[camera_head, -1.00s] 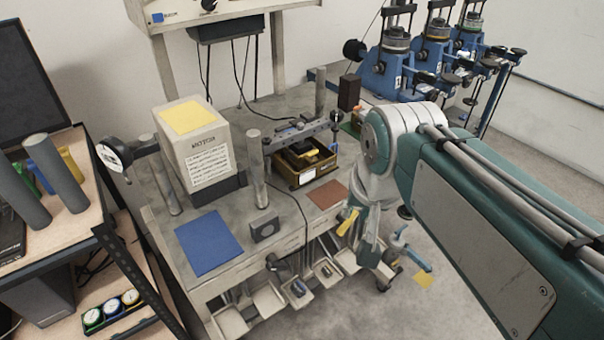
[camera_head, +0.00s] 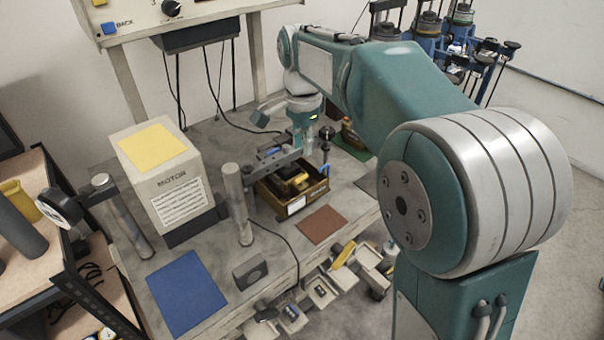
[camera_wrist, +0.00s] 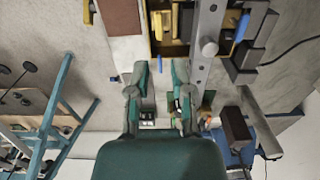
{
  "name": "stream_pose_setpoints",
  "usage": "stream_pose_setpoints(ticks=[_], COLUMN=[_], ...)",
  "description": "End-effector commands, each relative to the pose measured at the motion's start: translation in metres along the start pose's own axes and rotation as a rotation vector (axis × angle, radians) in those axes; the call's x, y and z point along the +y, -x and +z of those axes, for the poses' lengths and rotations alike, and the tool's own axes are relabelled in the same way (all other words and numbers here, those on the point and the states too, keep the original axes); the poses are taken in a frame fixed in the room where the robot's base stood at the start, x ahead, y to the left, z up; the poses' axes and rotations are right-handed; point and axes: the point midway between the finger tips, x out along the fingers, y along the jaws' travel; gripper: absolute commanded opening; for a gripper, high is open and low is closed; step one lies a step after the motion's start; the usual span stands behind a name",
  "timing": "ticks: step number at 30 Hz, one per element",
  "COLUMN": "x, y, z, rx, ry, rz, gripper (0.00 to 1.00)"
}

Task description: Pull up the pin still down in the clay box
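A mustard-brown open box (camera_head: 310,195) with a white label on its front stands on the grey table; I take it for the clay box. Yellow and dark parts lie inside it, and a grey bar crosses behind it. A slim blue pin (camera_head: 325,157) stands upright near its right end. The wrist view shows a blue pin (camera_wrist: 241,27) beside the bar and a short blue piece by the box's edge. I cannot tell which pin is down. My gripper (camera_wrist: 160,80) is open and empty, its fingers apart. In the head view it hangs above and behind the box.
Blue (camera_head: 187,292), brown (camera_head: 321,224) and green mats lie on the table. Blue machines stand at the back right. Small trays hang along the front edge.

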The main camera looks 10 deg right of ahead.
Motion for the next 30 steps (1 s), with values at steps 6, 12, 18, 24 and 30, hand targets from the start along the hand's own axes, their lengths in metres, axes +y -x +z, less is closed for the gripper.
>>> stream_pose_setpoints(ticks=[6,12,18,24,30], x=[0.0,0.0,0.0,0.0,0.0], y=[-0.043,-0.074,-0.088,-0.089,-0.089], z=[0.001,0.001,0.001,0.0,0.001], rx=[-0.001,0.0,0.001,0.001,0.001], ry=[0.001,0.001,0.002,0.002,0.002], rz=[0.004,0.002,0.0,0.0,-0.001], gripper=[0.29,0.29,0.29,0.29,0.0])
